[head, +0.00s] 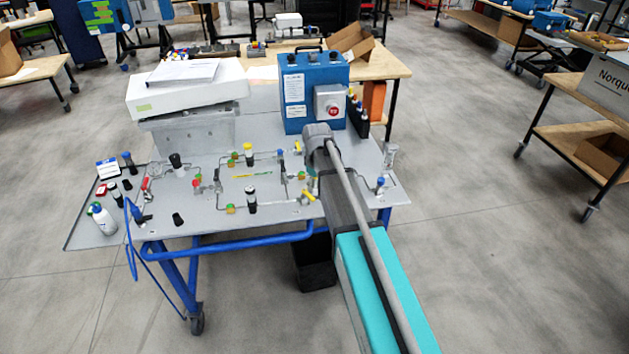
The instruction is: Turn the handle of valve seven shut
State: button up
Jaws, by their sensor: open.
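The grey panel of the analyser assembly (290,212) lies on a blue-framed cart and carries thin tubing and several small valves. Valve handles show in several colours: a red one (146,184) at left, a yellow one (308,195) at right, and blue ones (281,153) and (380,182). No number is legible, so I cannot tell which is valve seven or how its handle is turned. My arm reaches in from the lower right over the panel's right part. My gripper is not visible; my arm links may hide it and part of the panel.
A blue box with a red button (313,90) stands at the back of the panel. A white device (185,97) with papers stands at back left. A spray bottle (101,218) stands at the left edge. A black bin (314,263) is beneath the cart.

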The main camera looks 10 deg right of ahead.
jog(key=s+f+m+b, duration=0.6)
jog(key=s+f+b, duration=1.6)
jog(key=shift+d+f, duration=0.4)
dwell(0.4)
jog(key=shift+w+r, duration=0.1)
jog(key=shift+w, duration=0.05)
notch_tip(320, 180, up, 28)
jog(key=n+p, duration=0.5)
jog(key=p, duration=2.3)
send_over(311, 196)
notch_tip(311, 196, down, 14)
jog(key=b, duration=1.3)
jog(key=shift+r+b, duration=0.1)
jog(key=shift+b, duration=0.3)
